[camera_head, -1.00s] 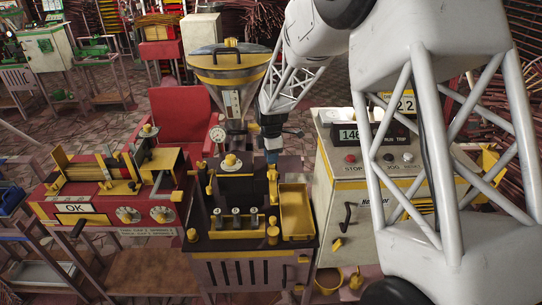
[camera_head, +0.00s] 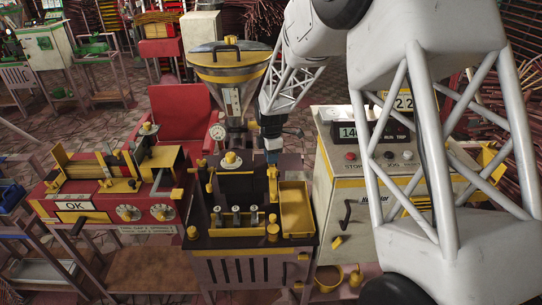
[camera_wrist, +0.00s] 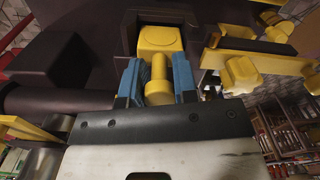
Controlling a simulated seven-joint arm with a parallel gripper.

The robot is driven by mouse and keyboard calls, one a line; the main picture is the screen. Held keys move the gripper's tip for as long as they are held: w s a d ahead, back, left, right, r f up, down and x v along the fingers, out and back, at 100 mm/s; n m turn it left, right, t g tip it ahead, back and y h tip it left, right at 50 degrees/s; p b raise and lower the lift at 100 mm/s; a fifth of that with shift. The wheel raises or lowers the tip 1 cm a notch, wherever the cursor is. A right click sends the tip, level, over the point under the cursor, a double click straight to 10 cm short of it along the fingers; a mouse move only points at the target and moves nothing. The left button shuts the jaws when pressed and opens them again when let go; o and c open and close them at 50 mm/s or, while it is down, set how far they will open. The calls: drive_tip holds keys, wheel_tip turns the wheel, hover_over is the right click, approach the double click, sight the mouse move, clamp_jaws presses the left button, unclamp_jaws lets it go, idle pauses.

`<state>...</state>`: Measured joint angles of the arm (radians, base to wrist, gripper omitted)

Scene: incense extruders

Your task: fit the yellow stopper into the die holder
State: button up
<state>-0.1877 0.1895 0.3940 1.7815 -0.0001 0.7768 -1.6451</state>
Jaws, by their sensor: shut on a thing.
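My gripper (camera_wrist: 157,84) has blue fingers. They are shut on a yellow stopper (camera_wrist: 158,75), of which a round stem and knob show in the wrist view. Just beyond the fingertips is a yellow block (camera_wrist: 160,40) in a dark square frame; I cannot tell whether it is part of the stopper or of the die holder. In the head view my gripper (camera_head: 271,157) points down over the right side of the dark machine, just above a yellow upright part (camera_head: 272,180). The stopper is too small to make out there, and its seating is hidden.
A yellow tray (camera_head: 295,208) and several small metal-topped pieces (camera_head: 236,217) stand on the machine's front. A hopper (camera_head: 231,75) rises behind. A red and yellow bench (camera_head: 110,195) is at left, a cream control cabinet (camera_head: 355,185) at right. A yellow star knob (camera_wrist: 242,75) is close right of my fingers.

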drive_tip(key=shift+f, duration=0.55)
drive_tip(key=o, duration=1)
drive_tip(key=shift+r, duration=0.1)
drive_tip(key=shift+r, duration=3.85)
drive_tip(key=shift+s, duration=0.1)
